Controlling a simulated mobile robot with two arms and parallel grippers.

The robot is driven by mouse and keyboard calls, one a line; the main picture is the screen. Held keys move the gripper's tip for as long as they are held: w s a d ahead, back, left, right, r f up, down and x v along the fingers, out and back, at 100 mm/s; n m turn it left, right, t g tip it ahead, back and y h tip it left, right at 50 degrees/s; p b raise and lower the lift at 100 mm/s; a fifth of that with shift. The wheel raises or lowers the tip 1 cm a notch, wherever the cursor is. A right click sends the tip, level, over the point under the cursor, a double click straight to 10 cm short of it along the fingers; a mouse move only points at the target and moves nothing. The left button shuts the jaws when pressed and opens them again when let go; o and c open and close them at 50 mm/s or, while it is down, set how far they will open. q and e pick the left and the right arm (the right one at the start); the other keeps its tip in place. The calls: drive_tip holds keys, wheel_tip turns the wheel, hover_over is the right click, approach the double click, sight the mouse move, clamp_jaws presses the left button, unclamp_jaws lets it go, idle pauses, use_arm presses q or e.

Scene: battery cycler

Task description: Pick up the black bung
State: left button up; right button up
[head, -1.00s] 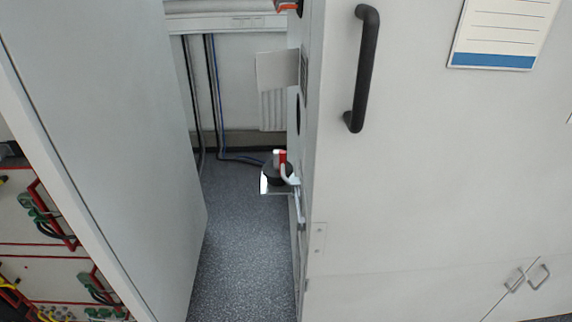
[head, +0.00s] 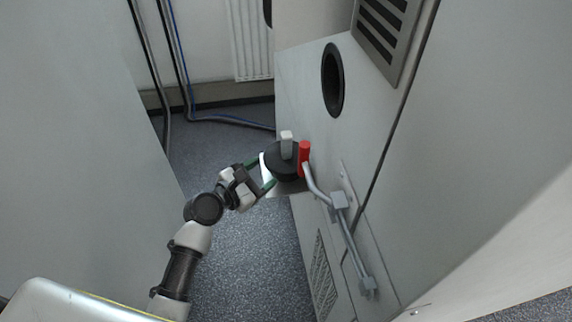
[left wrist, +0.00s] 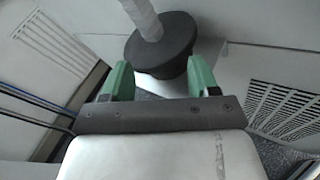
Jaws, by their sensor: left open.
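The black bung (head: 284,164) is a thick black disc with a pale grey handle standing up from its top. It rests on a small light shelf (head: 270,187) at the side of the cabinet. My left gripper (head: 263,176) is at the bung's left side, open, with green fingertips. In the left wrist view the bung (left wrist: 160,58) lies just beyond and between the spread fingertips (left wrist: 160,80). I cannot tell whether a fingertip touches it. My right gripper is out of view.
A red-tipped metal lever (head: 304,158) stands close to the bung's right. The cabinet side (head: 380,180) has a round dark port (head: 333,80) and a vent grille (head: 388,30). A pale panel (head: 70,150) bounds the left. Speckled floor (head: 240,270) lies open between.

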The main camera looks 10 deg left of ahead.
sight(291, 135)
use_arm(q)
drive_tip(key=w+r+n, duration=0.1)
drive_tip(key=w, duration=0.1)
drive_tip(key=w+d+r+n+t, duration=0.1)
drive_tip(key=w+r, duration=0.1)
drive_tip(key=w+d+r+n+t, duration=0.1)
drive_tip(key=w+n, duration=0.1)
drive_tip(key=shift+r+h+b, duration=0.35)
drive_tip(key=shift+r+h, duration=0.05)
drive_tip(key=shift+w+d+f, duration=0.1)
drive_tip(key=shift+w+d, duration=0.25)
drive_tip(key=shift+w, duration=0.15)
drive_tip(key=x, duration=0.2)
drive_tip(key=b+x, duration=0.1)
drive_tip(key=shift+w+d+f, duration=0.2)
drive_tip(key=shift+d+f, duration=0.1)
drive_tip(key=shift+w+d, duration=0.15)
drive_tip(key=shift+w, duration=0.15)
drive_tip(key=c, duration=0.9)
clamp_jaws()
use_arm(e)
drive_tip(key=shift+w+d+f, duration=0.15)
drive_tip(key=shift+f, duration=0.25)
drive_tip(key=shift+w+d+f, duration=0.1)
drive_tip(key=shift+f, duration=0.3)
